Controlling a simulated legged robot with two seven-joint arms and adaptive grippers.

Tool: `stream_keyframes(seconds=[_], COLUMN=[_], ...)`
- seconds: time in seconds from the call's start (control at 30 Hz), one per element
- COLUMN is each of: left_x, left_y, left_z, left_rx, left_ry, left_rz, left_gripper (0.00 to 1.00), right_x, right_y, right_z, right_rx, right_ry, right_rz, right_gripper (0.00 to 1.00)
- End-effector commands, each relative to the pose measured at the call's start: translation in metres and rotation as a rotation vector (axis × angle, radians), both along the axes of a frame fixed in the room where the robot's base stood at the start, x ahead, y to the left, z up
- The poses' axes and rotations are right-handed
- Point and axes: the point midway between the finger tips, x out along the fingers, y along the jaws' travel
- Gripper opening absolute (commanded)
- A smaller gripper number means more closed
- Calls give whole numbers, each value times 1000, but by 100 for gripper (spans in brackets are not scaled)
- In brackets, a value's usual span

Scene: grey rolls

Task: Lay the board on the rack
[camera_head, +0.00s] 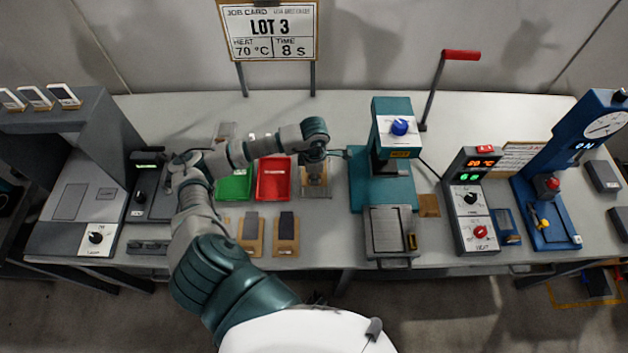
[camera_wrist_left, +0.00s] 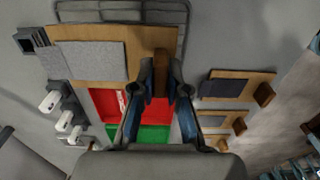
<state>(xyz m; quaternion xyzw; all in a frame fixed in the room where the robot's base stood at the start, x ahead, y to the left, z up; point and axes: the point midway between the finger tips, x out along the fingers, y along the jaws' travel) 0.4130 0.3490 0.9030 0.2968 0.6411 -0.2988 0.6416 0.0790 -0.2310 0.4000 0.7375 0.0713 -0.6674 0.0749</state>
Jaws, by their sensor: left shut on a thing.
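My left gripper (camera_head: 315,160) is shut on the wooden block of a wooden board with a grey pad (camera_head: 316,188). In the left wrist view the fingers (camera_wrist_left: 160,78) close on this block, and the board (camera_wrist_left: 62,64) reaches out to the left. A dark wire rack (camera_wrist_left: 122,10) shows past the board's edge. The board is over the rack; I cannot tell whether they touch. In the head view my gripper and the board hide most of the rack. My right gripper is not in view.
A red tray (camera_head: 273,180) and a green tray (camera_head: 235,186) stand left of the board. Boards with dark pads (camera_head: 286,235) lie at the front edge. A teal press (camera_head: 393,140) stands close on the right. A job card (camera_head: 270,32) stands behind.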

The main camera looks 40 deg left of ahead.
Motion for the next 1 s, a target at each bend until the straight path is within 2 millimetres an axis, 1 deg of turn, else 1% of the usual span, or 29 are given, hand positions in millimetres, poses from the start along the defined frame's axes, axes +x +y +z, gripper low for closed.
stream_keyframes(seconds=[0.07, 0.13, 0.3, 0.63, 0.67, 0.7, 0.73, 0.77, 1.0], left_x=[1, 0, 0, 0, 0, 0, 0, 0, 0], left_y=[2, 1, -1, 1, 1, 1, 1, 1, 1], left_z=[-3, -9, -32, -37, -38, -37, -37, -37, -37], left_rx=[0, 0, 1, 1, 0, 0, 0, 0, 1], left_ry=[1, 4, 2, 1, 1, 1, 1, 1, 1], left_rz=[-1, -2, -1, -1, -1, -1, -1, -1, -1], left_gripper=[0, 0, 0, 0, 16, 26, 34, 39, 39], right_x=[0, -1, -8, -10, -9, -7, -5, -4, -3], right_y=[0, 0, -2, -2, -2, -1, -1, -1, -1], right_z=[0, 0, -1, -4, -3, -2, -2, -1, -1], right_rx=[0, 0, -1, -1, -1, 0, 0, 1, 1], right_ry=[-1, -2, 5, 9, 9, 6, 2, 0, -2], right_rz=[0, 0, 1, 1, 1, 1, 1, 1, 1], right_gripper=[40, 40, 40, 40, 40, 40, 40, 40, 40])
